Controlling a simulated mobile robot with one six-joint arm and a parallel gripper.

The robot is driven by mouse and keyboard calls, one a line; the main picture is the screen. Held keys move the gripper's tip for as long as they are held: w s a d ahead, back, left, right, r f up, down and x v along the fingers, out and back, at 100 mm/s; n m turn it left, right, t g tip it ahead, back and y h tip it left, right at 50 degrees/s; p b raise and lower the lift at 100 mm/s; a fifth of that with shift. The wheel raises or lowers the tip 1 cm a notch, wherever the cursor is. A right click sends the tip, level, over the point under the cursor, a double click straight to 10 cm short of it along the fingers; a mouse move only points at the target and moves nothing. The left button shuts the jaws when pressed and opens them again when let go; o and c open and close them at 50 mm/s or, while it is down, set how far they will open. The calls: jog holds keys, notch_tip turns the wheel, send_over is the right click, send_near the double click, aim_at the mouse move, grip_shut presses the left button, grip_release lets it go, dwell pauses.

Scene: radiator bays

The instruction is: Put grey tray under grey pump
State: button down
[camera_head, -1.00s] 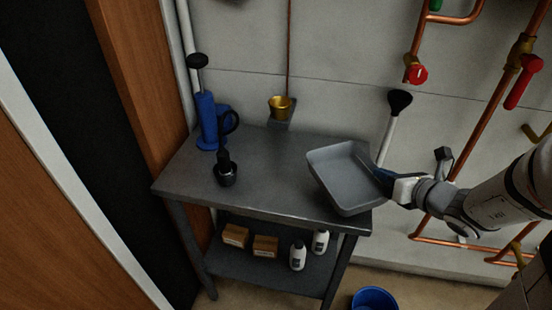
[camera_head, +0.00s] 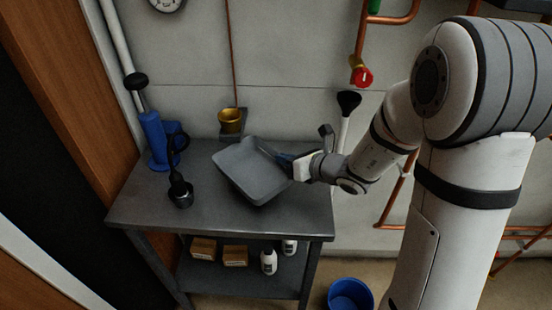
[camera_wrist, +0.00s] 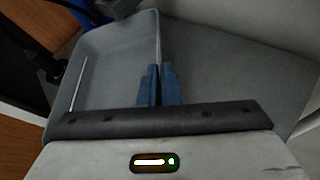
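The grey tray (camera_head: 248,172) is a shallow rectangular pan, held tilted over the workbench. My gripper (camera_head: 287,158) is shut on its right-hand wall. In the wrist view the blue fingers (camera_wrist: 159,82) pinch the tray's wall, with the tray's inside (camera_wrist: 112,75) to their left. I cannot tell whether the tray touches the bench. I see no grey pump in these frames; the upright hand pump (camera_head: 155,140) on the bench is blue with a black handle.
The dark grey workbench (camera_head: 150,207) also carries a black tool (camera_head: 180,192). A brass cup (camera_head: 231,120) sits on a wall bracket behind the tray. Boxes (camera_head: 204,248) and white bottles (camera_head: 269,262) stand on the lower shelf. A blue bucket (camera_head: 350,295) is on the floor.

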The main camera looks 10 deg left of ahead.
aim_at(276, 153)
jog(key=w+a, duration=0.2)
jog(key=a, duration=0.1)
jog(key=shift+f, duration=1.7)
jog(key=shift+f, duration=0.15)
jog(key=c, duration=1.6)
grip_release()
jog(key=shift+c, duration=0.2)
